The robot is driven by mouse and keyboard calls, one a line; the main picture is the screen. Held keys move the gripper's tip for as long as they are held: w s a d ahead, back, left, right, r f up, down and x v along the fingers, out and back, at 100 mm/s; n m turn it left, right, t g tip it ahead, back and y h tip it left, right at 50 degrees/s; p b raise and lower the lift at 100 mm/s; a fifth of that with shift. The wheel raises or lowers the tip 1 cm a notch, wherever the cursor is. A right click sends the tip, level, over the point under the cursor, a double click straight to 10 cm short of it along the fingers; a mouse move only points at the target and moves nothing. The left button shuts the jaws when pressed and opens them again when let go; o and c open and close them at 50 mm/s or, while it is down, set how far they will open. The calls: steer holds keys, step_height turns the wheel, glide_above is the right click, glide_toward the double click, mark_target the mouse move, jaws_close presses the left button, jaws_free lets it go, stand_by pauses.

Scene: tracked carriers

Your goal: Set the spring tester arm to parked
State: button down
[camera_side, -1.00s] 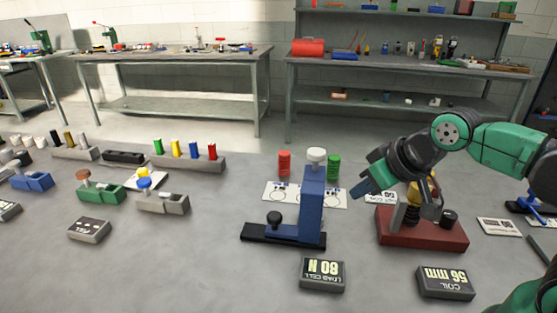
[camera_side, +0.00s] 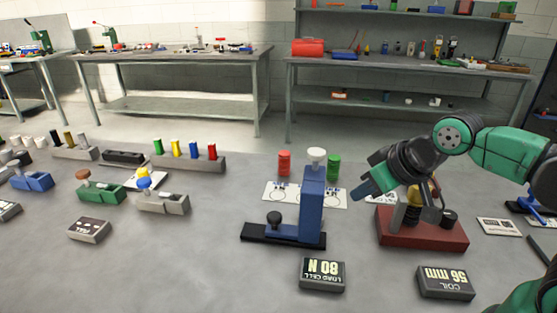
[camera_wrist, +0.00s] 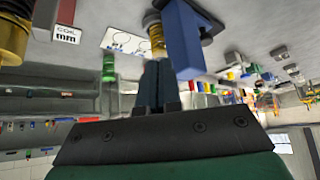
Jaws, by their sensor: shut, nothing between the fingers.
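A blue upright stand (camera_side: 312,210) with a white knob (camera_side: 316,154) on top stands on a black base with a black knob (camera_side: 274,218). A display reading "LOAD CELL 80 N" (camera_side: 322,272) lies in front of it. To its right is a dark red base (camera_side: 421,231) with a coil and yellow part, partly hidden by my arm; a "COIL 56 mm" display (camera_side: 445,282) lies in front. I cannot tell for certain which device is the spring tester. My gripper (camera_side: 361,191) is shut and empty, between the two devices. In the wrist view its fingers (camera_wrist: 154,88) are together near the blue stand (camera_wrist: 184,40).
Red (camera_side: 284,163) and green (camera_side: 333,167) cylinders stand behind the blue stand, by a white printed card (camera_side: 277,196). A grey rack (camera_side: 192,162) of coloured pegs and several small fixtures stand at left.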

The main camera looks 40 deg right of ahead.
steer(key=c, duration=1.5)
jaws_free()
steer(key=o, duration=0.7)
steer(key=shift+r, duration=0.25)
steer(key=o, duration=0.3)
steer(key=r, duration=0.5)
steer(key=shift+w+a, duration=0.15)
steer(key=shift+w, duration=0.1)
steer(key=shift+o, duration=0.2)
steer(key=n+g, duration=0.5)
steer(key=g, duration=0.2)
glide_above(274, 215)
step_height(274, 215, down, 9)
steer(key=shift+f, duration=3.05)
jaws_close()
